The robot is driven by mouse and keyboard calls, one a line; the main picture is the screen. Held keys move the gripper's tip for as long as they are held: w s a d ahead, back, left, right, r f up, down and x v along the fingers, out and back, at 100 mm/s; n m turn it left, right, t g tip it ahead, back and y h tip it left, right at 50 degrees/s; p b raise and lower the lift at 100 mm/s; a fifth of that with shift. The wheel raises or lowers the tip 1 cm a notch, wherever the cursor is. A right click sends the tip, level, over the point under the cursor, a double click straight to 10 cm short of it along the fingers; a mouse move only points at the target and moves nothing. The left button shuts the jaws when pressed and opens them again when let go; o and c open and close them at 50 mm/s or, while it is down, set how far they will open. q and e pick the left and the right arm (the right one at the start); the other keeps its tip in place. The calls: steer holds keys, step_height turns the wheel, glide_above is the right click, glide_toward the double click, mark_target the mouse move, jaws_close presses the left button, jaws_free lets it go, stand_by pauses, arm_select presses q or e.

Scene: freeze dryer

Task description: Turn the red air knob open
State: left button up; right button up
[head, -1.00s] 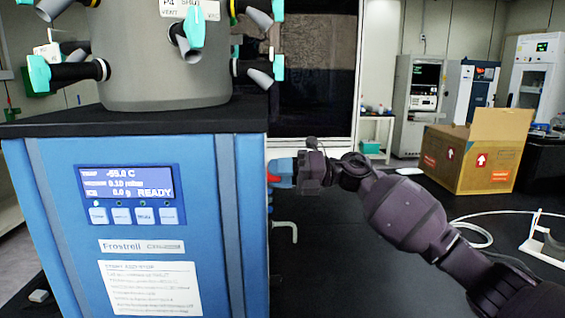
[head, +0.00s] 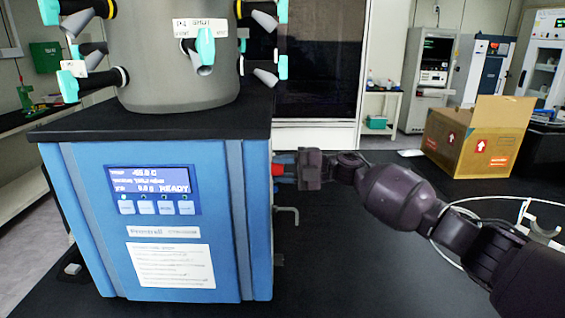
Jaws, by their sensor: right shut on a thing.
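The blue freeze dryer (head: 255,215) stands at the left, its display reading READY. The red air knob (head: 278,170) sticks out from its right side, high up under the black top; only a small red part shows. My right gripper (head: 287,170) comes in from the right and is shut on the red air knob. Its fingers and body hide most of the knob, so I cannot tell how far it is turned. My left gripper is not in view.
A grey drain fitting (head: 288,213) sticks out below the knob on the same side. The grey chamber (head: 178,65) with several teal-handled valves stands on top. A cardboard box (head: 478,140) sits at the back right. The black bench beside the dryer is mostly clear.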

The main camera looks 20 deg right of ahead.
steer(key=shift+m, duration=0.3)
stand_by(0.4)
steer(key=o, duration=0.9)
steer(key=shift+d, duration=0.1)
